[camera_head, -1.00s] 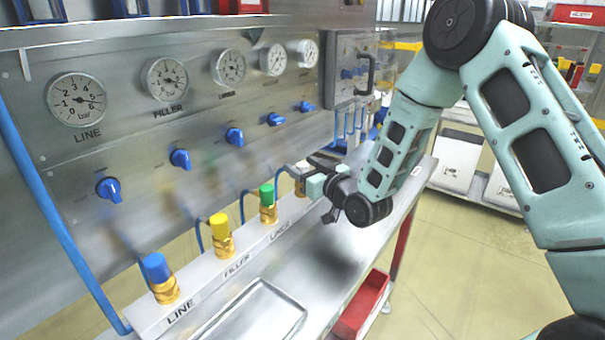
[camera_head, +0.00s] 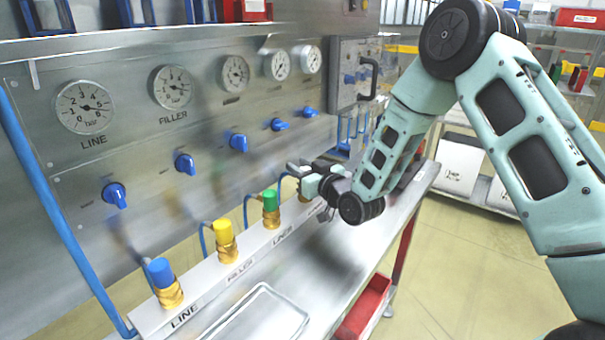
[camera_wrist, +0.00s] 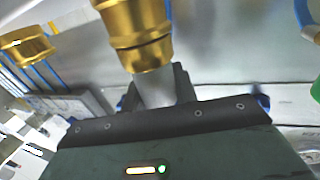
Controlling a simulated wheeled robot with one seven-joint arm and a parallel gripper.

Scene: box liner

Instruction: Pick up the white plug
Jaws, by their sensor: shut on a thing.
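The white plug (camera_wrist: 156,93) shows in the wrist view as a pale grey-white piece between the two fingers of my gripper (camera_wrist: 157,88). It lines up with the end of a gold fitting (camera_wrist: 140,35); I cannot tell whether they are still joined. In the head view my gripper (camera_head: 300,170) is above the fourth position of the white rail, just beyond the green plug (camera_head: 270,200).
A yellow plug (camera_head: 223,231) and a blue plug (camera_head: 159,272) stand on gold fittings nearer along the rail (camera_head: 210,290). Blue knobs and gauges line the steel panel (camera_head: 130,150) behind. A metal tray (camera_head: 262,312) and red bin (camera_head: 366,305) are in front.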

